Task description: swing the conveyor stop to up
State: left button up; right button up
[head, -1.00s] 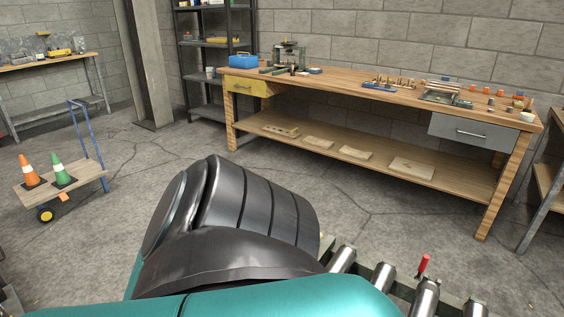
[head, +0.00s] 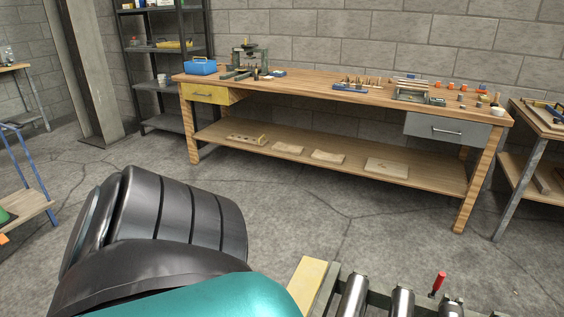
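The roller conveyor (head: 375,290) shows at the bottom right, with several metal rollers cut off by the lower edge. A small red upright piece (head: 439,283), which may be the handle of the conveyor stop, stands at its far side. Its base and the rest of the stop are hidden or out of frame. My own dark and teal arm link fills the lower left. Neither gripper is in view.
A yellowish board (head: 307,283) lies at the conveyor's left end. A long wooden workbench (head: 330,88) with tools stands along the back wall. A dark shelf rack (head: 160,88) is at back left. Open concrete floor (head: 300,215) lies between bench and conveyor.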

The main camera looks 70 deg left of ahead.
aim_at(304, 287)
jog(key=k+j, duration=0.15)
jog(key=j, duration=0.3)
jog(key=k+j, duration=0.1)
jog(key=j, duration=0.35)
jog(key=k+j+u, duration=0.1)
jog(key=j, duration=0.35)
jog(key=k+j, duration=0.15)
jog(key=j, duration=0.75)
jog(key=k+j, duration=0.1)
jog(key=j, duration=0.4)
jog(key=i+j, duration=0.3)
jog(key=k+j+u, duration=0.05)
